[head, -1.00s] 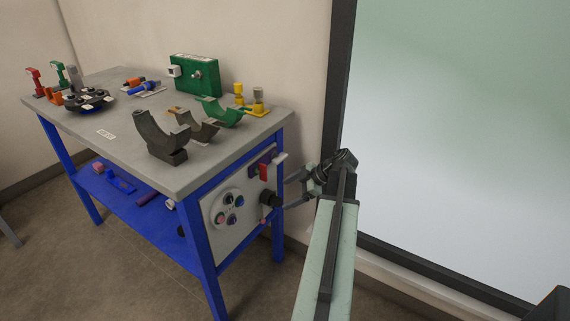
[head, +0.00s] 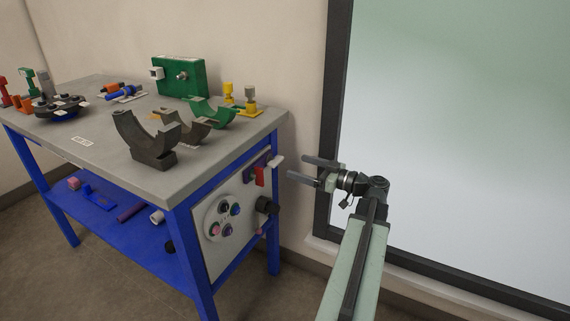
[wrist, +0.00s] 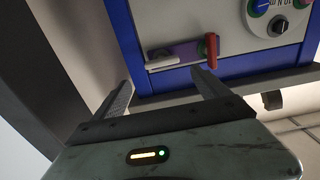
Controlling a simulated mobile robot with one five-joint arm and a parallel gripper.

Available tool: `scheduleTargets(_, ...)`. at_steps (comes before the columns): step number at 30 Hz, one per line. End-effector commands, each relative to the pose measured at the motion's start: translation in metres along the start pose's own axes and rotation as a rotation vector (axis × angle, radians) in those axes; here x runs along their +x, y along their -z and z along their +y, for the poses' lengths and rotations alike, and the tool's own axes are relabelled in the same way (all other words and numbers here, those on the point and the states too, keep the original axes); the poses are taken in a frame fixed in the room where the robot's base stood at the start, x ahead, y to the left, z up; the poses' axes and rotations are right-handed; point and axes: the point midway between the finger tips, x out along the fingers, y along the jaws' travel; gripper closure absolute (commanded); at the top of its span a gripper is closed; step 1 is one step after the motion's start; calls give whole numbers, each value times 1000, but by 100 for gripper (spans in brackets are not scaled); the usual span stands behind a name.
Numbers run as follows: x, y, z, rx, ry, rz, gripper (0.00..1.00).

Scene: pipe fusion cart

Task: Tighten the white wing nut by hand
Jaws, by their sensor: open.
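A pale, whitish bar-shaped piece (head: 276,161) sticks out at the upper right corner of the cart's side panel, beside a purple plate (head: 256,165) and a red lever (head: 260,176). It also shows in the wrist view (wrist: 163,63), ahead of the fingers. It may be the white wing nut, but its shape is too small to tell. My gripper (head: 298,167) is open and empty, to the right of this bar and apart from it. In the wrist view, my gripper's two fingers (wrist: 162,76) point toward the purple plate.
The panel (head: 226,243) also bears a round cluster of coloured knobs (head: 224,222) and a black knob (head: 266,205). The blue-legged cart (head: 190,255) carries dark and green half-ring clamps (head: 150,135) on top. A dark-framed window (head: 333,120) stands close behind my arm.

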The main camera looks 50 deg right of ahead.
Motion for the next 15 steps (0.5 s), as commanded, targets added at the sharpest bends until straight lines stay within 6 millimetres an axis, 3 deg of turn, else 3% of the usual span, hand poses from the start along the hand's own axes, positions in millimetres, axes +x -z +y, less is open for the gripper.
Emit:
scheduleTargets(7, 55, 0, -6, -1, 18, -1, 15)
scheduleTargets(15, 76, 0, -8, -2, 17, -2, 15)
